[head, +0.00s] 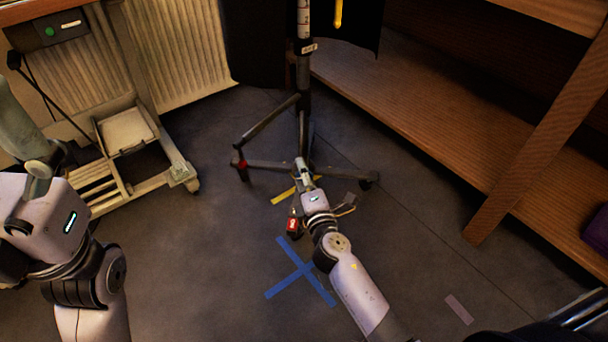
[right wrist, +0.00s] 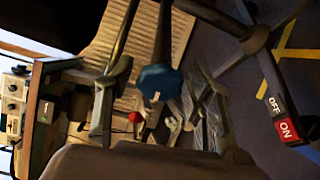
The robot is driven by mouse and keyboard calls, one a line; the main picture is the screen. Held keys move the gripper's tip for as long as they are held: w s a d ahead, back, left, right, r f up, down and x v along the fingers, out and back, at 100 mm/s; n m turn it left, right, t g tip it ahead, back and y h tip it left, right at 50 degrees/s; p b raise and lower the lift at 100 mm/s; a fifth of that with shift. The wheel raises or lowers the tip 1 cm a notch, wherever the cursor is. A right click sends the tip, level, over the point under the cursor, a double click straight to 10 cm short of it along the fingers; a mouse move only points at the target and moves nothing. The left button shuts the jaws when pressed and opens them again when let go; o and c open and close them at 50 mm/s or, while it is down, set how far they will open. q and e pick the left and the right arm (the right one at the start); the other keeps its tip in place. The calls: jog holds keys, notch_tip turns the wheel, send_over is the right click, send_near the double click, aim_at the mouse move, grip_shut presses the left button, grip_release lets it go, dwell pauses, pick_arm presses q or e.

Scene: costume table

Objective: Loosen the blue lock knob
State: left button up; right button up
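The blue lock knob (right wrist: 158,82) sits on a dark upright pole of the stand in the right wrist view. My right gripper (right wrist: 160,100) is open, with one finger to the left and one to the right of the knob. A gap shows on both sides, and I see no contact. In the head view my right gripper (head: 304,176) is low at the black stand (head: 303,115), by its spread legs. The knob cannot be made out there. My left arm is at the left edge, and its fingertips do not show.
A wheeled cart (head: 130,135) stands left, wooden shelving (head: 440,110) right. Blue tape (head: 300,271) crosses open floor.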

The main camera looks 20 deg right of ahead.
jog(key=c, duration=1)
jog(key=shift+o, duration=0.2)
jog(key=shift+p, duration=0.4)
